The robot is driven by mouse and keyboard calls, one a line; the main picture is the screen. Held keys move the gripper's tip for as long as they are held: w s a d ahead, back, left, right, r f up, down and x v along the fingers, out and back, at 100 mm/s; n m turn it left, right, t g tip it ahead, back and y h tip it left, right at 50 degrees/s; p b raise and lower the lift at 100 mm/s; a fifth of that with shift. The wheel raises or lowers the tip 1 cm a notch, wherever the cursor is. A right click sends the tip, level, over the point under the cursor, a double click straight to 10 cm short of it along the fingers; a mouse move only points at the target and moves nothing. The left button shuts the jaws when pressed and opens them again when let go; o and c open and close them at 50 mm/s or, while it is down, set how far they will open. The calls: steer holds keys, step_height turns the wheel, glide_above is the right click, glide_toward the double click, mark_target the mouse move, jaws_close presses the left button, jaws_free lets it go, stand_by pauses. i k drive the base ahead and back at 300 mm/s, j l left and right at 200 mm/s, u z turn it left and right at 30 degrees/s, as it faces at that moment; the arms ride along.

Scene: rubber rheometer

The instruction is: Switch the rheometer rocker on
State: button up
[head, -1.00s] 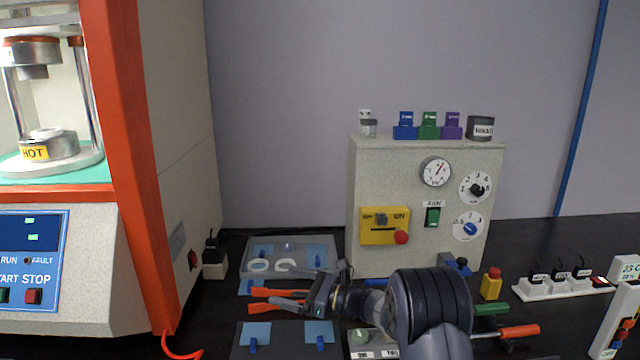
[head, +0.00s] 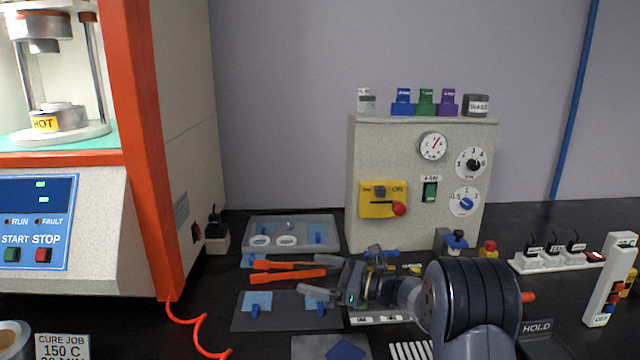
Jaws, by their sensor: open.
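The rheometer (head: 150,150) is the large machine with a red-orange frame at the left. A small dark and red rocker switch (head: 196,232) sits low on its right side wall. It is seen at a steep angle, so its on or off position is unclear. My gripper (head: 328,284) is over the bench, well to the right of the rocker and apart from it.
A black plug in a white socket (head: 215,236) stands just right of the rocker. Orange-handled tools (head: 290,273), a grey tray (head: 325,234) and dark mats lie between. A grey control box (head: 365,150) with a green FAN switch stands behind. A red coiled cord (head: 197,325) hangs at front left.

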mark_target(197, 232)
steer(key=k+j, duration=0.1)
steer(key=k, duration=0.25)
steer(key=j+z, duration=0.25)
steer(key=j, duration=0.2)
steer(key=j+z, duration=0.25)
steer(key=j, duration=0.2)
steer(key=k+j+z, duration=0.1)
steer(key=j+z, duration=0.15)
steer(key=j, duration=0.15)
steer(key=k+j+z, duration=0.1)
steer(key=j+z, duration=0.15)
steer(key=j, duration=0.2)
steer(key=k+j+z, duration=0.25)
steer(key=j, duration=0.15)
steer(key=j+z, duration=0.2)
steer(key=j, duration=0.15)
steer(key=j+z, duration=0.1)
steer(key=j, duration=0.1)
